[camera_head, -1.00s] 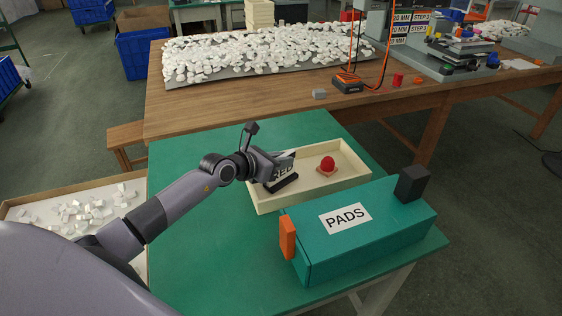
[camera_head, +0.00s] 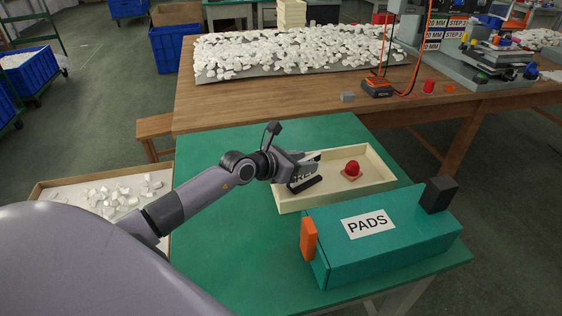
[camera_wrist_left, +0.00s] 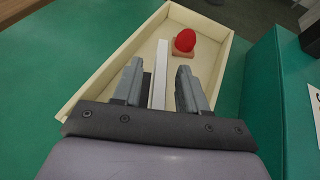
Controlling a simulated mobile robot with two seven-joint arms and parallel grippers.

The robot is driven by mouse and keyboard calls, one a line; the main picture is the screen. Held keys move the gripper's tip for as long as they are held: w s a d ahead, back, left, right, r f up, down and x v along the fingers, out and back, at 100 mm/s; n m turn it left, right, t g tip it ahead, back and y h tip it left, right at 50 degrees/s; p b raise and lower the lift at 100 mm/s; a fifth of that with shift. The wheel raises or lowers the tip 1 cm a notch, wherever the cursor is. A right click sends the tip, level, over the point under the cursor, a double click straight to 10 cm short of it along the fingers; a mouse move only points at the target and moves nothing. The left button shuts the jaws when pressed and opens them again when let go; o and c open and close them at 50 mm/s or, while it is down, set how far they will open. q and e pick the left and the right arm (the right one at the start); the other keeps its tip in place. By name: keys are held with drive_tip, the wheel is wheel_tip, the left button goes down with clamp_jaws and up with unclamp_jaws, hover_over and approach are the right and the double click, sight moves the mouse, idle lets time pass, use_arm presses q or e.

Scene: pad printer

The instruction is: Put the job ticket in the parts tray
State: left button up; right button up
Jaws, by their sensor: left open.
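The job ticket appears to be the white card with dark lettering (camera_head: 300,174), partly covered by my gripper in the head view. In the left wrist view it shows nearly edge-on as a white strip (camera_wrist_left: 160,74). It is inside the cream parts tray (camera_head: 380,182), in the left half. My left gripper (camera_head: 314,168) is over that half. In the wrist view its two fingers (camera_wrist_left: 159,84) are open, one on each side of the ticket, with a visible gap at least on the right. The ticket's lower edge is hard to make out. My right gripper is not in view.
A red pad on a small wooden block (camera_head: 352,168) sits in the tray's right half. A teal PADS box (camera_head: 400,245) with an orange piece (camera_head: 309,238) and a black block (camera_head: 439,194) stands close in front. The green tabletop (camera_head: 225,240) is clear to the left.

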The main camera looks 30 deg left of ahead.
use_arm(q)
drive_tip(key=v, duration=1)
drive_tip(key=shift+s+p, duration=0.25)
drive_tip(key=shift+p, duration=0.15)
